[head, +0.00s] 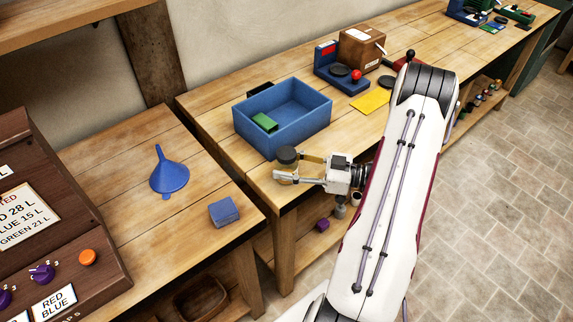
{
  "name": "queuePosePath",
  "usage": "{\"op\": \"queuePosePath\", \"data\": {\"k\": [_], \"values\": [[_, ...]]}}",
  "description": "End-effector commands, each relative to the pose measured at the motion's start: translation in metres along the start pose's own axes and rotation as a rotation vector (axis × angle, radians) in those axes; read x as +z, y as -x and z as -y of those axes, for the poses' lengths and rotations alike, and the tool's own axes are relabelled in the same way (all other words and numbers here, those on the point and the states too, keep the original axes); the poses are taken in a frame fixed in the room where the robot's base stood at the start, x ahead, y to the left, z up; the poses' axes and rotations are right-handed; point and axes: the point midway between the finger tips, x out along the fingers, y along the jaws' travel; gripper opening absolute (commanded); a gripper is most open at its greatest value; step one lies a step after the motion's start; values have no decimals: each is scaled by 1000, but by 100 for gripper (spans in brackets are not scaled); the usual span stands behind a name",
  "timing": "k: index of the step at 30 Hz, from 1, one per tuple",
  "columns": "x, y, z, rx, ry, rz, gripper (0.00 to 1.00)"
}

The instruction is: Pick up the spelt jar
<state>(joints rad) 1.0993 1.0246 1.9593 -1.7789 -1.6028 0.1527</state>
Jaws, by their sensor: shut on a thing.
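My gripper (285,168) reaches left from the arm and is shut on a small jar with a dark, round lid (287,154). The fingers are around the jar at the front edge of the long bench, just in front of the blue bin. The jar looks upright. The fingers hide part of its body, and I can read no label on it, so I cannot tell that it is the spelt jar. I cannot tell whether its base touches the bench.
The blue bin (308,122), with a green block (265,122) inside, stands close behind. A blue funnel (169,174) and blue cube (224,211) are on the left bench. A brown mill box (360,48), blue scale (335,72) and yellow card (371,101) lie farther back.

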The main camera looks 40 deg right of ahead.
Motion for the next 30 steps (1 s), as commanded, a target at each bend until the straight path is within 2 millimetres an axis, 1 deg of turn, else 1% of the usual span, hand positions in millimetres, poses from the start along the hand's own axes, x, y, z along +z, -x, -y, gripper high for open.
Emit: {"op": "queuePosePath", "data": {"k": [5, 11, 17, 30], "values": [[-2, 0, 0, 0, 1, -1, 11], [-10, 0, 0, 0, 0, -1, 11], [-28, 0, 0, 0, 3, -1, 11], [-79, 0, 0, -1, 3, -1, 11]]}}
